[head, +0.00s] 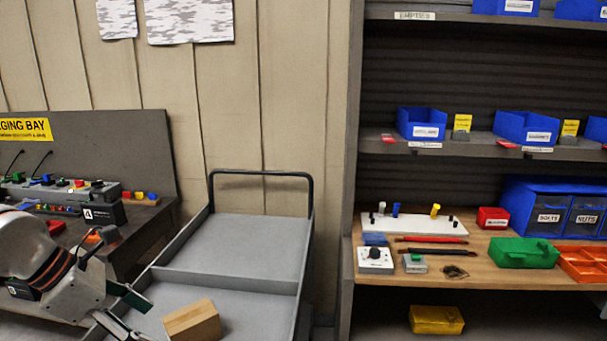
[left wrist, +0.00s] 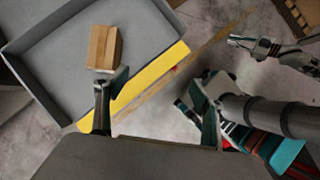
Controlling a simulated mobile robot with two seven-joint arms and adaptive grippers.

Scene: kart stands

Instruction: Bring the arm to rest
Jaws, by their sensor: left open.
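My left gripper (head: 128,314) is at the lower left of the head view, over the left edge of a grey cart. In the left wrist view its two fingers (left wrist: 155,92) stand wide apart with nothing between them. A light wooden block (head: 193,321) lies in the near compartment of the cart (head: 235,284). The block also shows in the left wrist view (left wrist: 104,47), just beyond the tip of the left finger and not gripped.
A dark bench with a bay sign (head: 25,129) and small parts stands at the left. A shelf unit (head: 440,273) on the right holds blue bins, a green bin (head: 524,253) and tools. The cart's far compartment (head: 240,243) is empty. The cart has a yellow edge (left wrist: 150,82).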

